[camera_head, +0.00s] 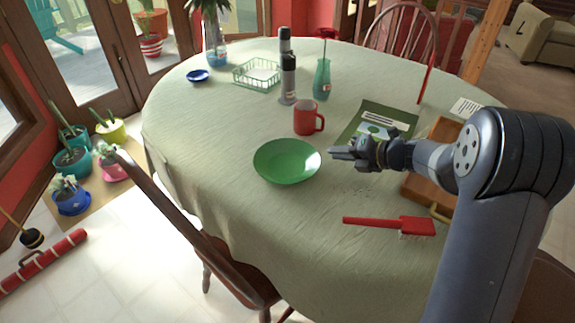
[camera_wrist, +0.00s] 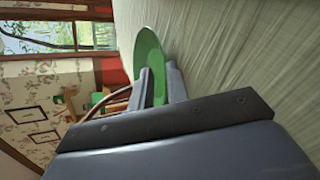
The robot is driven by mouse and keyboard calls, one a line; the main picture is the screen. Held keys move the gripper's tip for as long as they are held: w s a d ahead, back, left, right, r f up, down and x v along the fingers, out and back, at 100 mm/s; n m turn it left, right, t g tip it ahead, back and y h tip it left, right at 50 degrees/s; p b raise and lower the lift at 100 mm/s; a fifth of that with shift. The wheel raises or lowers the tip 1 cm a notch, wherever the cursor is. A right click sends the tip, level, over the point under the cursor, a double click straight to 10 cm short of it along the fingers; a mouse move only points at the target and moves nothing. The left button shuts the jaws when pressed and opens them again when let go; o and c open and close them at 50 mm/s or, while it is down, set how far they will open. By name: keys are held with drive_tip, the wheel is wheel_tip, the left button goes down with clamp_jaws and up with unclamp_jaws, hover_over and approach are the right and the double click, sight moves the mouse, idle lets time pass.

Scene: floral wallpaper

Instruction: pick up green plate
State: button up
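The green plate (camera_head: 287,161) lies on the cloth-covered table, near its front left part. My gripper (camera_head: 336,153) is just right of the plate's right rim, low over the table, with its fingers pointing left at it. In the wrist view the green plate (camera_wrist: 149,52) is seen nearly edge-on, ahead of and between the two fingers of my gripper (camera_wrist: 159,76). The fingers are apart with a gap between them. Whether the rim is inside the gap or just beyond the tips is hard to tell.
A red mug (camera_head: 305,118) stands behind the plate. A green book (camera_head: 378,125) and a wooden box (camera_head: 420,187) lie near my arm. A red brush (camera_head: 398,225) lies in front. A chair (camera_head: 190,225) stands at the table's left front edge. The cloth left of the plate is clear.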

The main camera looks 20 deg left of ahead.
sight(317, 154)
drive_tip(key=b+x, duration=0.1)
drive_tip(key=x, duration=0.5)
drive_tip(key=shift+s+f, duration=0.2)
drive_tip(key=shift+f, duration=0.05)
drive_tip(key=shift+c, duration=0.4)
clamp_jaws()
